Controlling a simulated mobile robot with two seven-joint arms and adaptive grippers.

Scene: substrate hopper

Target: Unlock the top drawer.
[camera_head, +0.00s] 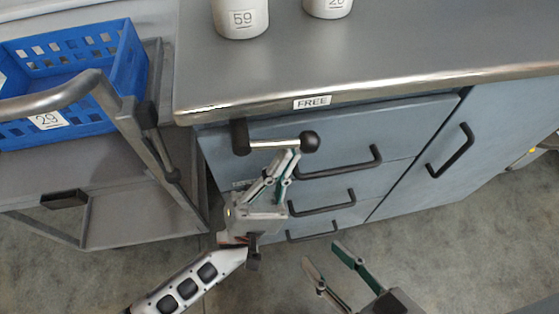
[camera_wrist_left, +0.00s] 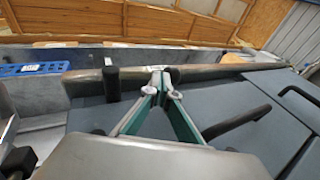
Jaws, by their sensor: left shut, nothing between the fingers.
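The top drawer (camera_head: 345,135) is a blue-grey front under the counter, with a black bar handle (camera_head: 345,165); it looks shut. A lever with a metal bar (camera_head: 275,143) crosses its upper left part, from a black pivot (camera_head: 240,136) to a black ball knob (camera_head: 310,141) on the right. The bar lies nearly level. My left gripper (camera_head: 288,153) is shut and empty, its tips at the bar just left of the knob; touching is unclear. The left wrist view shows its tips (camera_wrist_left: 161,74) together. My right gripper (camera_head: 324,254) is open and empty, lower down.
A FREE label (camera_head: 312,102) is on the counter edge (camera_head: 420,80). Another label (camera_head: 243,184) is partly hidden by my left gripper. Lower drawers (camera_head: 335,190) and a cupboard door (camera_head: 470,140) adjoin. A trolley (camera_head: 130,215) with a blue crate (camera_head: 130,65) stands left.

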